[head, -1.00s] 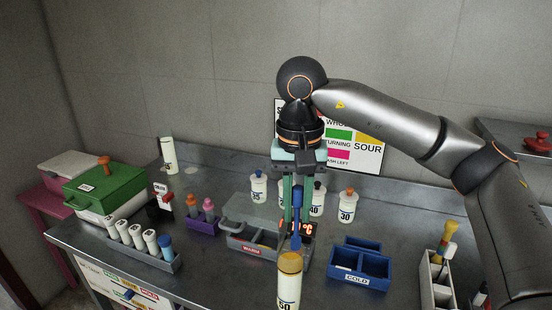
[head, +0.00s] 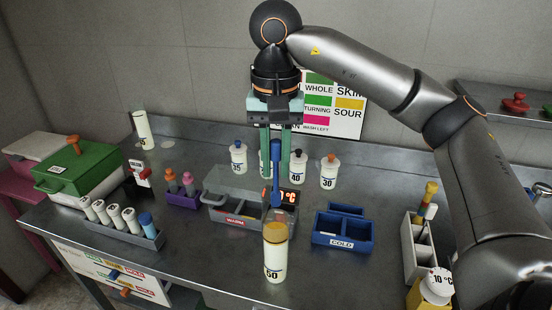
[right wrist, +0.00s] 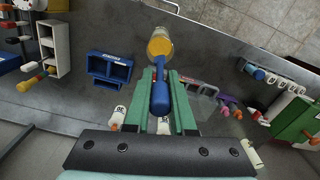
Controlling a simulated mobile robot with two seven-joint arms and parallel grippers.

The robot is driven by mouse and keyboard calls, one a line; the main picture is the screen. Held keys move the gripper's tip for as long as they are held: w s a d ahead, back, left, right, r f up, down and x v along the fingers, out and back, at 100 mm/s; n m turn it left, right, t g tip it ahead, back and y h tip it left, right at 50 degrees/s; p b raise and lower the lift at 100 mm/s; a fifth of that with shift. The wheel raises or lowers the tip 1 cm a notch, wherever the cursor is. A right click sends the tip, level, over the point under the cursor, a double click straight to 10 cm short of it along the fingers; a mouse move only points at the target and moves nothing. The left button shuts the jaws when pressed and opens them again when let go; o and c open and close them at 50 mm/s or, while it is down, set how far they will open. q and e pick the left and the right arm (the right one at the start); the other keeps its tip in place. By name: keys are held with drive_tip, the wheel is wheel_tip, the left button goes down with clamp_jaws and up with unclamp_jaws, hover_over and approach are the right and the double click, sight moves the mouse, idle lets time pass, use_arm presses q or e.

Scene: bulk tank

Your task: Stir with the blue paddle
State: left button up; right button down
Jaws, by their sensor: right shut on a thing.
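My right gripper (head: 277,150) is shut on the blue paddle (head: 277,197), which hangs upright between its green fingers. The paddle also shows between the fingers in the right wrist view (right wrist: 161,97). A pale cylindrical container marked 50 (head: 274,262) stands on the counter in front, with a yellowish top. In the head view the paddle's lower end appears just above that top, with a small gap. In the right wrist view the container's yellow round top (right wrist: 160,46) lies just past the paddle's tip. My left gripper is not in view.
Behind the paddle are a grey WARM box (head: 235,218) with a clear lid and several numbered bottles (head: 328,172). A blue COLD box (head: 341,243) is to the right. A vial rack (head: 130,238) and green box (head: 82,168) stand left. Bare counter surrounds the container.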

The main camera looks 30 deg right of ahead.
sight(275, 207)
drive_tip(key=shift+f+b, duration=3.6)
drive_tip(key=shift+f, duration=1.3)
drive_tip(key=shift+f+b, duration=0.3)
drive_tip(key=shift+f, duration=0.25)
